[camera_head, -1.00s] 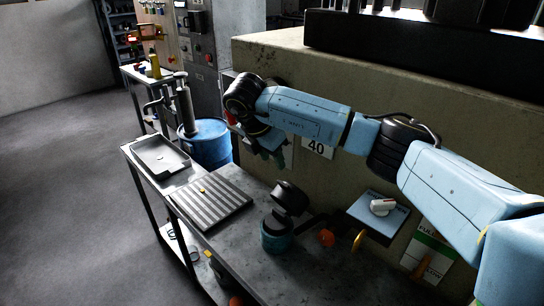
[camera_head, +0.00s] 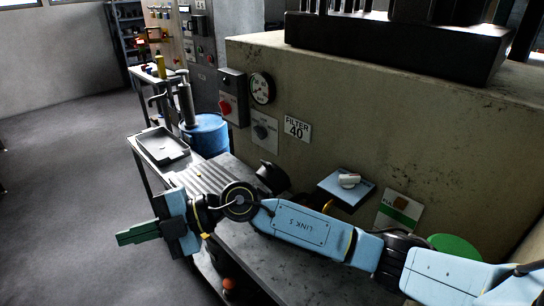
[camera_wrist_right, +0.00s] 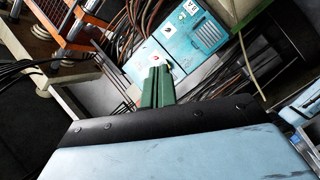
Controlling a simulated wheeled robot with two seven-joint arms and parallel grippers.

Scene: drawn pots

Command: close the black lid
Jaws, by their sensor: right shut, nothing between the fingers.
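The black lid (camera_head: 271,176) stands raised on the workbench in the head view, just behind my right arm. Its lower part and the teal pot under it are hidden by the arm. My right gripper (camera_head: 135,234) has green fingers and is shut and empty. It points left, out over the floor beyond the bench's front left edge, well apart from the lid. Its closed fingers (camera_wrist_right: 158,86) also show in the right wrist view, where no lid or pot is seen. My left gripper is not in view.
The grey workbench (camera_head: 262,262) runs below my arm. A striped grey plate (camera_head: 212,172) and a grey tray (camera_head: 163,147) lie to the left. A blue barrel (camera_head: 206,136) stands behind the bench.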

